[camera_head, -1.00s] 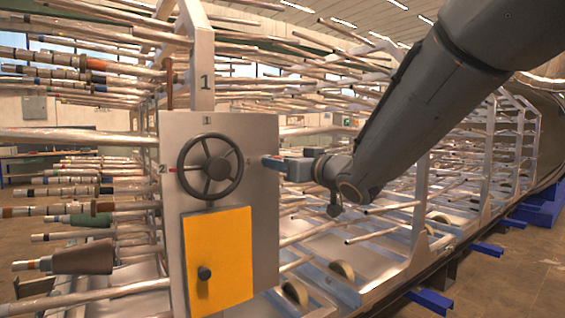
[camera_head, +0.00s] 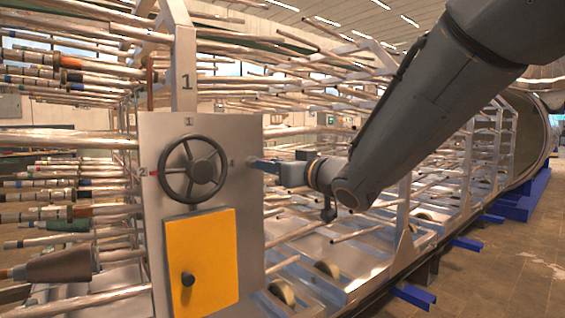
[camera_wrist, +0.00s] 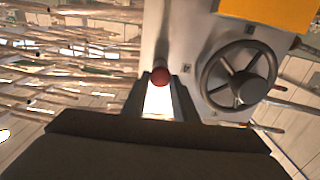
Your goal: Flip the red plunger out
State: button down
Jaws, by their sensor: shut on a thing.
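The red plunger (camera_wrist: 160,75) shows in the wrist view as a round red knob between my fingertips, near the face of the metal panel (camera_wrist: 187,30). My gripper (camera_wrist: 159,82) is shut on it. In the head view my gripper (camera_head: 255,164) is at the right edge of the panel (camera_head: 250,140), right of the black handwheel, and the plunger cannot be made out there. The plunger's shaft and base are hidden.
The black handwheel (camera_head: 194,168) is close left of my gripper, above a yellow plate (camera_head: 202,262) with a black knob (camera_head: 188,279). Racks of metal rods (camera_head: 65,138) crowd the left and back. Open floor (camera_head: 500,270) lies at the right.

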jog(key=shift+s+d+f, duration=0.1)
jog(key=c, duration=1.4)
grip_release()
jog(key=shift+c, duration=0.2)
jog(key=shift+s+d, duration=0.1)
jog(key=b+v, duration=0.1)
jog(key=v, duration=0.6)
jog(key=shift+s+d, duration=0.15)
jog(key=shift+s, duration=0.15)
jog(key=d+f+m+g+h, duration=0.25)
jog(key=d+f+h, duration=0.35)
jog(key=f, duration=0.4)
jog(key=d+f+m+g+h, duration=0.1)
jog(key=d+f+m+h, duration=0.2)
jog(key=d+f, duration=0.65)
jog(key=s+d+f+m+g+h, duration=0.1)
jog(key=s+f+m+g+h, duration=0.1)
jog(key=s+f+g, duration=0.8)
jog(key=s+f, duration=0.8)
jog(key=s, duration=0.3)
jog(key=shift+s+d, duration=0.2)
jog(key=shift+d, duration=0.05)
